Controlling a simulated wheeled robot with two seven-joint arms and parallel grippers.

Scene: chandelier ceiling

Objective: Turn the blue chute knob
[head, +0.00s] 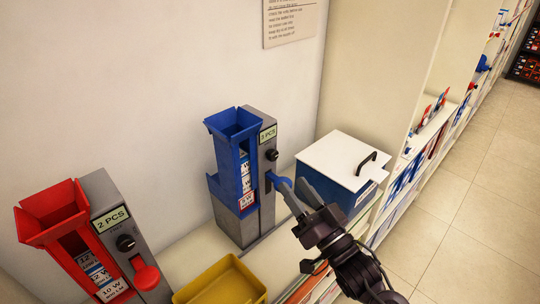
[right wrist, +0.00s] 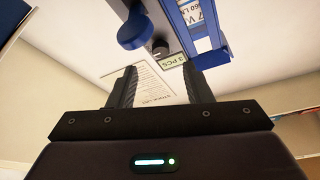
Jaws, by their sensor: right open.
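The blue chute (head: 235,130) is mounted on a grey dispenser body (head: 265,205) on the counter. Its small black knob (head: 272,155) is on the grey front, under a "PCS" label, and above a blue rounded outlet piece (head: 275,180). My right gripper (head: 291,185) is open and empty, close in front of the outlet piece and below the knob. In the right wrist view, the black knob (right wrist: 160,48) and the blue outlet piece (right wrist: 133,32) show beyond the fingertips (right wrist: 161,75), apart from them. My left gripper is not in view.
A red-chute dispenser (head: 105,215) with its own black knob stands at left. A yellow bin (head: 225,283) is in front. A white-lidded blue box (head: 340,160) with a black handle stands right of the blue dispenser, close to my right gripper. Open floor lies at right.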

